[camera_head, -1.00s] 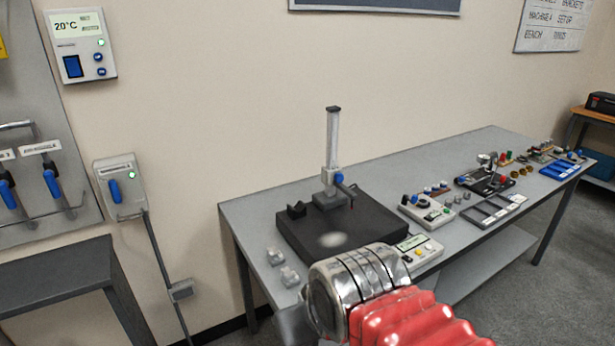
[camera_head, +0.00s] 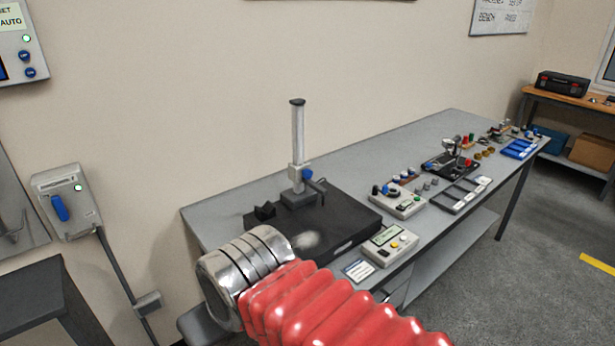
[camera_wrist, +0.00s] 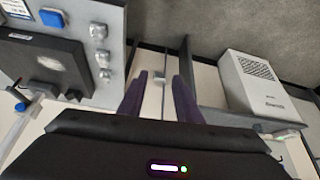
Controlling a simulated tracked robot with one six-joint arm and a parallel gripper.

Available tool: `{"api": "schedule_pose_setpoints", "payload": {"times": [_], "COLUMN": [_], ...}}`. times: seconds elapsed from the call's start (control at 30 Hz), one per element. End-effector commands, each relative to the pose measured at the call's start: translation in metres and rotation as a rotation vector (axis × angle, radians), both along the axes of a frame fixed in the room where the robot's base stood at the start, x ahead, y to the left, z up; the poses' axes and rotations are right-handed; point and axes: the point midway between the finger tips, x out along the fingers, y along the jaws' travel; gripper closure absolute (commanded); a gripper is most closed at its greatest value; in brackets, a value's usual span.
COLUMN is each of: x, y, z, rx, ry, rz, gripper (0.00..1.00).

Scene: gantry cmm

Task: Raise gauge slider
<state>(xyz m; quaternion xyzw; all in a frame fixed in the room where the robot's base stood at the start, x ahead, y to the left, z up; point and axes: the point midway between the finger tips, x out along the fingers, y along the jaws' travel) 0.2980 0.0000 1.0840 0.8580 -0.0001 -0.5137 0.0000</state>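The height gauge has an upright silver column (camera_head: 298,132) on a black surface plate (camera_head: 345,222) on the long grey bench. Its slider (camera_head: 297,174), with a blue knob (camera_head: 308,173), sits low on the column, just above the base. In the wrist view the plate (camera_wrist: 25,58) is at upper left and part of the gauge column (camera_wrist: 20,122) is at the left edge. My gripper (camera_wrist: 160,76) shows two dark purple fingers, apart and with nothing between them. It points at the gap beside the bench, away from the gauge. The head view does not show the fingers.
A control box (camera_head: 390,245) stands at the plate's front right corner. Several fixtures and trays (camera_head: 460,195) fill the bench to the right. A wall switch box (camera_head: 65,200) is left of the bench, above a dark low table (camera_head: 40,290). A white cabinet (camera_wrist: 258,84) shows in the wrist view.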

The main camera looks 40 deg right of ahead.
Motion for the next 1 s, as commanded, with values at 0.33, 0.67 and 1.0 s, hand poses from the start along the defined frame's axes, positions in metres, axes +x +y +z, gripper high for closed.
{"api": "schedule_pose_setpoints", "payload": {"times": [0.33, 0.67, 1.0], "x": [0.015, 0.103, 0.179], "y": [-0.013, -0.104, -0.226], "z": [0.003, 0.024, 0.043], "rx": [-0.017, -0.139, -0.256], "ry": [-0.028, -0.229, -0.465], "rz": [-0.035, -0.221, -0.332], "gripper": [0.57, 0.57, 0.57]}}
